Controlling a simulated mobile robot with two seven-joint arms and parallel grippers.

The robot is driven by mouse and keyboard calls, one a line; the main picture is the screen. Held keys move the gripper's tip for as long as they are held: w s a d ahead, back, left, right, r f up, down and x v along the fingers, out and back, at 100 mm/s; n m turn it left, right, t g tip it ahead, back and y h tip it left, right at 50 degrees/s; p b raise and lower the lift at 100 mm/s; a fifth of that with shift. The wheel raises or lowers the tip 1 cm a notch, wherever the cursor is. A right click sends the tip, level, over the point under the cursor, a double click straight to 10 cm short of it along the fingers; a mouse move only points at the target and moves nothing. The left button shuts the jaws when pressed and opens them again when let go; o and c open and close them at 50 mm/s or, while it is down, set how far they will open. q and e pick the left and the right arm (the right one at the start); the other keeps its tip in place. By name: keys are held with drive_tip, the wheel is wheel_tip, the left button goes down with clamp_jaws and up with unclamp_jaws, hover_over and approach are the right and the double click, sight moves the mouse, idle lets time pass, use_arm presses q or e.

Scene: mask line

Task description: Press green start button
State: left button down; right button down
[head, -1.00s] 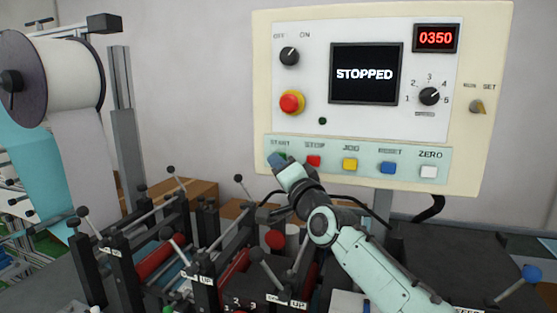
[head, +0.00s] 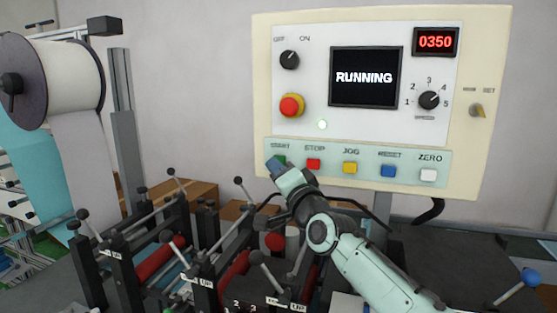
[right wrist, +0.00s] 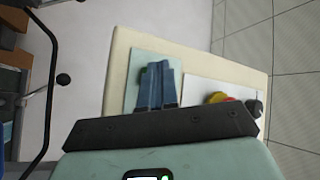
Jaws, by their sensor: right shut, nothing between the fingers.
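The green start button (head: 281,160) is the leftmost in the row on the control panel (head: 480,60), under the word START. My right gripper (head: 272,163) is shut and empty, its tips at the lower left of the button and partly covering it. I cannot tell whether they touch. In the right wrist view the shut blue fingers (right wrist: 158,75) point at the panel, with a bit of green (right wrist: 143,76) beside the tips. My left gripper is not in view.
Red (head: 313,164), yellow (head: 350,167), blue (head: 388,170) and white (head: 428,174) buttons run to the right of the start button. A red emergency knob (head: 291,105) sits above. Rollers and posts (head: 165,262) crowd the space below left. A white roll (head: 60,72) stands at far left.

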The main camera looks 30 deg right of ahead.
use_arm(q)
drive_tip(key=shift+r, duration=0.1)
use_arm(e)
drive_tip(key=shift+s+a, duration=0.15)
